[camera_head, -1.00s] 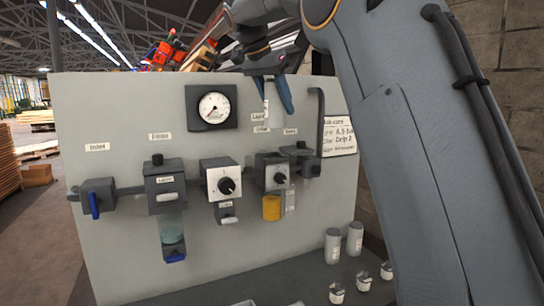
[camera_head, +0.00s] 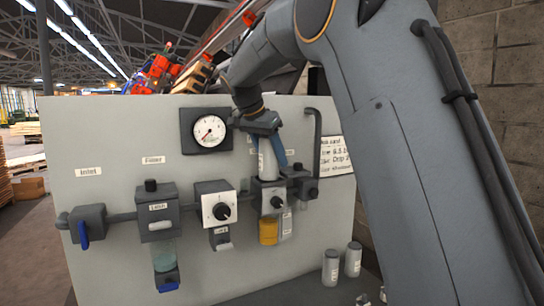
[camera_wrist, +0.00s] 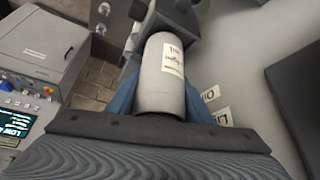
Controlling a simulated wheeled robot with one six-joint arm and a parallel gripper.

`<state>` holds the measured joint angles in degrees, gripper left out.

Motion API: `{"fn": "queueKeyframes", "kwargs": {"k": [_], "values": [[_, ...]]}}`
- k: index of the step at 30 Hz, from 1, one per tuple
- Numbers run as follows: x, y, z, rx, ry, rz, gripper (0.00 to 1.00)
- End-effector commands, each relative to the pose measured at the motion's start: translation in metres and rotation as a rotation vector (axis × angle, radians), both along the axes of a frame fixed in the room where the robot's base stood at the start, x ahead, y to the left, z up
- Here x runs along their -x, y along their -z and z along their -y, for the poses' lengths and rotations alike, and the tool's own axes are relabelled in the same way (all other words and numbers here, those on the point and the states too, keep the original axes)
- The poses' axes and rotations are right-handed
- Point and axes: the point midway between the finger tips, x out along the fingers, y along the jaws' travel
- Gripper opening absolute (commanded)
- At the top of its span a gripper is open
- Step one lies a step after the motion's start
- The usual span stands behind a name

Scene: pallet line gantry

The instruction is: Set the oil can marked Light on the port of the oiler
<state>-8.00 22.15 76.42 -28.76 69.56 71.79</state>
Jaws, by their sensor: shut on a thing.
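A pale grey oil can (camera_wrist: 163,75) is between the blue fingers of my gripper (camera_head: 270,158). Its white label appears to read Light, upside down in the wrist view. The can's lower end looks very close to the block's top. I cannot tell whether they touch, and the port itself is hidden.
A pressure gauge (camera_head: 209,131) is left of the can. A regulator with a knob (camera_head: 214,204) and a filter (camera_head: 158,210) sit along the pipe to the left. A dark pipe (camera_head: 317,135) rises close on the right. Two grey cans (camera_head: 331,267) (camera_head: 353,259) stand at lower right.

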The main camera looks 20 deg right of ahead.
Motion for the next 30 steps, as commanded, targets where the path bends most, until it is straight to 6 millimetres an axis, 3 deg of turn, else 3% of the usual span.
{"fn": "queueKeyframes", "kwargs": {"k": [7, 8, 11, 23, 30], "values": [[0.001, 0.013, -0.002, -0.003, 0.001, -0.015, 0.04], [0.002, 0.014, -0.002, -0.004, 0.0, -0.018, 0.5], [0.001, 0.013, -0.002, -0.004, 0.001, -0.016, 0.65], [0.002, 0.004, -0.005, -0.002, -0.002, -0.007, 0.65], [0.012, -0.032, -0.023, -0.003, -0.003, -0.004, 0.65]]}}
